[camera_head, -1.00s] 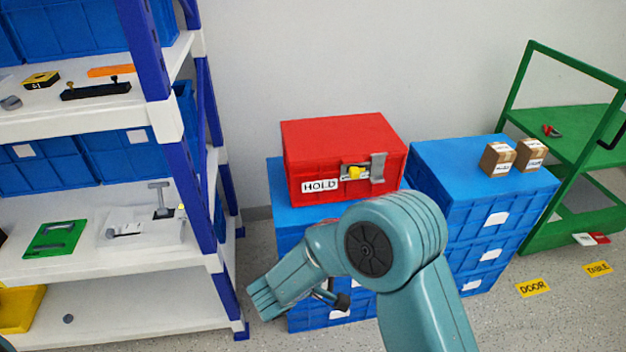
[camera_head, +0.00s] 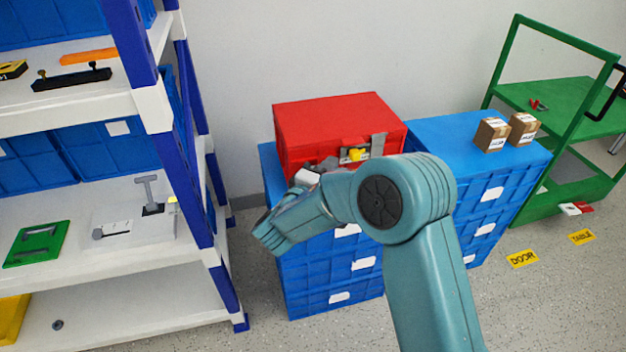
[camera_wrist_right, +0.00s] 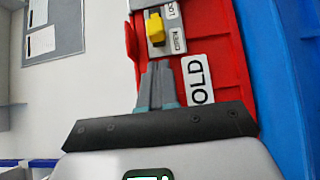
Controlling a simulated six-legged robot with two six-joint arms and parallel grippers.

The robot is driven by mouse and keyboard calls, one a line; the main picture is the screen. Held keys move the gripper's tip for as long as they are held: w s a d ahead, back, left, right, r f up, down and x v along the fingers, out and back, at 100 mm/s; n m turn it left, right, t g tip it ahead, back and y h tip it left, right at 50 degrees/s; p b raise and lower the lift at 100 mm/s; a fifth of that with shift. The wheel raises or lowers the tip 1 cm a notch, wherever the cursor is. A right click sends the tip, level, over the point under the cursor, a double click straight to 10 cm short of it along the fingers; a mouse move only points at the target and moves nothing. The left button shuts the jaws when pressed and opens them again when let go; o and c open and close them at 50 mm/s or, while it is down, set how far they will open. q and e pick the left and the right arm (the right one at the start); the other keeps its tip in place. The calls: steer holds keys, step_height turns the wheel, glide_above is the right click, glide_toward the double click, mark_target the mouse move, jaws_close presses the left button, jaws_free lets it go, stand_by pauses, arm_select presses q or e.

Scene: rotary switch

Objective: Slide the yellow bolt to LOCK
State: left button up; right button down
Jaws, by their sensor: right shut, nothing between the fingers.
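The yellow bolt (camera_head: 357,155) sits on a grey plate on the front of the red box (camera_head: 340,116). In the right wrist view, the yellow bolt (camera_wrist_right: 155,29) shows on its plate (camera_wrist_right: 172,12). In the head view, my right gripper (camera_head: 330,163) is beside the bolt's left. My left gripper is out of view.
The red box stands on blue crates (camera_head: 330,280). A white HOLD label (camera_wrist_right: 197,80) lies beside the fingers, partly covered. More blue crates (camera_head: 480,190) with small cartons (camera_head: 491,135) stand at right. A shelf rack (camera_head: 150,110) is at left, a green cart (camera_head: 560,110) at far right.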

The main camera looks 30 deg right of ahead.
mark_target(350, 155)
steer(key=shift+s+d, duration=0.2)
steer(key=shift+d, duration=0.6)
steer(key=shift+s+d, duration=0.2)
steer(key=shift+d, duration=0.55)
